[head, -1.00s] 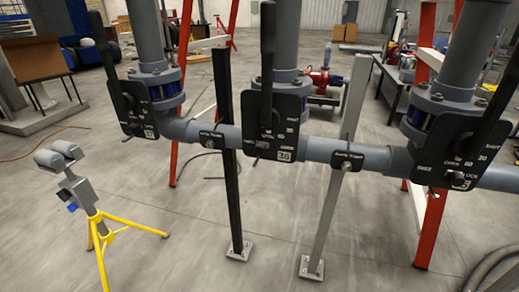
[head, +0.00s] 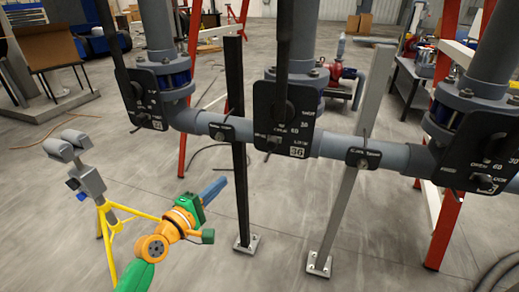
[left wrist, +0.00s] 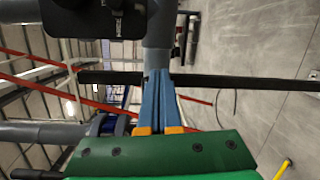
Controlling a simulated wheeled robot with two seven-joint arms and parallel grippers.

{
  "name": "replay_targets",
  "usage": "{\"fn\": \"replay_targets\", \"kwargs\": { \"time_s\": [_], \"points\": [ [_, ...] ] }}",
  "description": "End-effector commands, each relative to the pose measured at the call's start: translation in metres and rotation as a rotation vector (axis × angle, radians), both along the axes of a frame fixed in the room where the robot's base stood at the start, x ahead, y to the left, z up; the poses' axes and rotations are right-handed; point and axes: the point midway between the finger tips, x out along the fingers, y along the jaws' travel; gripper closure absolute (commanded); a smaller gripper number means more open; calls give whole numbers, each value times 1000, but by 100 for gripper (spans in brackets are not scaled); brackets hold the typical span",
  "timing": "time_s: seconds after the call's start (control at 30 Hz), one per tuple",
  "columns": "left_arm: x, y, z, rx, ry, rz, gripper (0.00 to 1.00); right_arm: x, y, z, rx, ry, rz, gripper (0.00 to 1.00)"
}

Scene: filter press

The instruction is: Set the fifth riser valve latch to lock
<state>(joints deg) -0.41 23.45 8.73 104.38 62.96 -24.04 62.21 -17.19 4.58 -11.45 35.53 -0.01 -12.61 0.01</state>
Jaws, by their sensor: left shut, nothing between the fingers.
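Three riser valves with black plates show in the head view: a left plate (head: 145,97), a middle plate (head: 284,120) and a right plate (head: 468,160). Each plate has a small latch near its lower part; the middle latch (head: 270,142) is small, and the right latch (head: 484,181) sits near the LOCK marking. I cannot tell which valve is the fifth. My left gripper (head: 222,182) is shut and empty, below the pipe and between the left and middle plates. Its blue fingers also show in the left wrist view (left wrist: 158,78). My right gripper is not in view.
A grey horizontal pipe (head: 335,145) joins the risers, held by a black post (head: 238,160) and a grey post (head: 345,200). Red frame legs (head: 447,225) stand behind. A yellow tripod stand (head: 108,225) is at left. Open floor lies below the pipe.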

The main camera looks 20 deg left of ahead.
Motion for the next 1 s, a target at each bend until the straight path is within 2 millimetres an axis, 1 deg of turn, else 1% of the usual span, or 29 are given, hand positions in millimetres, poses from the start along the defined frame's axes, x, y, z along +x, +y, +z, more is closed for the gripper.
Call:
{"fn": "replay_targets", "kwargs": {
  "time_s": [0.03,0.1,0.17,0.23,0.47,0.57,0.67,0.8,0.93,1.0],
  "points": [
    [-1,-3,19,-40,-36,-16,100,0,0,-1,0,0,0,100],
    [-2,-7,38,-88,-68,-37,100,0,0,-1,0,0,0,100],
    [-4,-9,47,-111,-82,-48,100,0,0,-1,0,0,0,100],
    [-4,-10,51,-123,-89,-53,100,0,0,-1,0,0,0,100],
    [-4,-10,51,-122,-87,-52,100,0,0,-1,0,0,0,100],
    [1,-11,51,-123,-88,-52,100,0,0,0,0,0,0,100],
    [15,-14,53,-122,-90,-50,100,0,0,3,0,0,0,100],
    [44,-23,55,-122,-89,-52,100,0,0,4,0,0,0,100],
    [72,-31,55,-121,-89,-52,100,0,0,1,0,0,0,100],
    [86,-34,54,-122,-89,-52,100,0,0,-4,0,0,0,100]
  ]
}}
